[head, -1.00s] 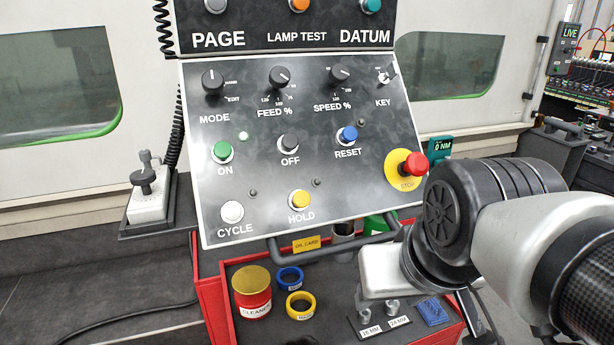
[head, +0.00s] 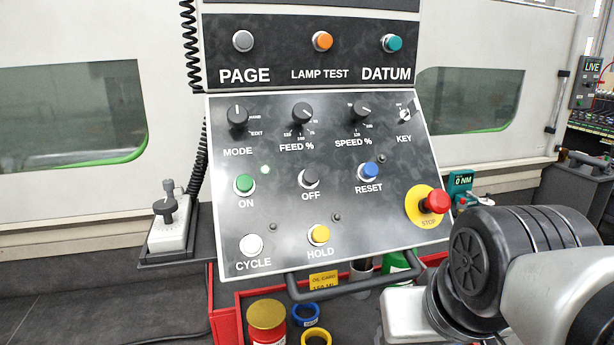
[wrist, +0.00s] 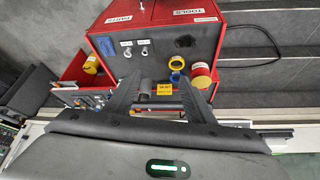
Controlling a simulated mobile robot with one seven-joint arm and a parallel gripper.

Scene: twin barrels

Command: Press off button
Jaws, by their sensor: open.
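The OFF button (head: 309,178) is a black round button in the middle of the tilted control panel (head: 345,225), with its label below it. It sits between the green ON button (head: 244,184) and the blue RESET button (head: 369,172). My gripper (wrist: 158,82) shows in the wrist view with two dark fingers spread apart and nothing held between them. It points toward the red tool cart. In the head view my arm is at the lower right, below the panel's right side, and the fingertips are out of sight. The OFF button cannot be made out in the wrist view.
The red STOP button (head: 436,201) sticks out at the panel's right edge, close to my arm. A handle bar (head: 330,290) runs below the panel. The red cart (wrist: 110,72) holds a cleaner can (wrist: 201,80) and rings. The space before the panel's middle is clear.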

